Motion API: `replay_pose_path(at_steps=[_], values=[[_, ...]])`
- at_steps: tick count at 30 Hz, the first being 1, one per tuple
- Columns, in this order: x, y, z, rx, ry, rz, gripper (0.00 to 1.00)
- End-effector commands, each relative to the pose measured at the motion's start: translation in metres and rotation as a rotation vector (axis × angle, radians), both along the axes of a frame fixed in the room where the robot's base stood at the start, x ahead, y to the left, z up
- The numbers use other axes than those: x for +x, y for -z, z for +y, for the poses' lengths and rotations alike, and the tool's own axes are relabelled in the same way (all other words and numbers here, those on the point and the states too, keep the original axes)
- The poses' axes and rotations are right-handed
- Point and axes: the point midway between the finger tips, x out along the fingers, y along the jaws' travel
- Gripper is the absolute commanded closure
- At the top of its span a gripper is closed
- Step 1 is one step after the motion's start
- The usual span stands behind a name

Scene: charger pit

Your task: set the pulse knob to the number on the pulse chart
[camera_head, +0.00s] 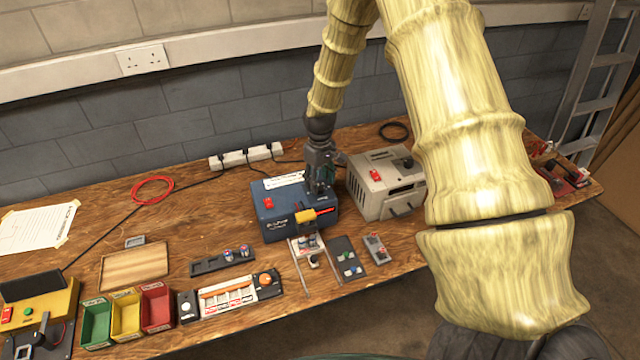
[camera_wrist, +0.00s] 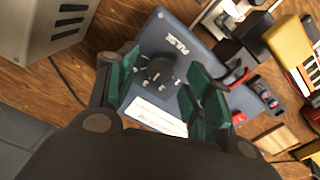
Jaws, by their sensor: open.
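The blue box (camera_head: 270,222) marked PULSE stands on the bench, and its top also shows in the wrist view (camera_wrist: 205,50). The dark round pulse knob (camera_wrist: 158,70) sits on it with pale marks around. My gripper (camera_head: 322,182) is above the box and hides the knob in the head view. In the wrist view my gripper (camera_wrist: 158,84) is open, its green pads either side of the knob; I cannot tell whether they touch it. A white label strip (camera_wrist: 158,117) lies on the box, too small to read. No pulse chart is readable.
A grey vented box (camera_head: 375,195) stands close right of the blue box. A red knob (camera_head: 268,203) and an orange-yellow part (camera_head: 305,216) are near my gripper. A paper sheet (camera_head: 40,230) lies at left. Coloured bins (camera_head: 127,315) and several small parts line the front.

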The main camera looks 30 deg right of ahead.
Motion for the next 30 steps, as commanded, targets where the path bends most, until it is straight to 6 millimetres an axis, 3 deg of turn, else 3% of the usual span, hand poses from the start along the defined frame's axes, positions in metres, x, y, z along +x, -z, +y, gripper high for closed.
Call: replay_pose_path(at_steps=[9, 16, 22, 30], values=[[0.001, -0.054, -0.001, 0.0, 0.0, -0.003, 0.49], [0.0, -0.084, -0.001, 0.0, 0.0, -0.002, 0.49], [-0.001, -0.096, -0.001, 0.001, 0.001, 0.001, 0.49], [-0.001, -0.098, -0.001, 0.001, 0.001, 0.001, 0.49]])
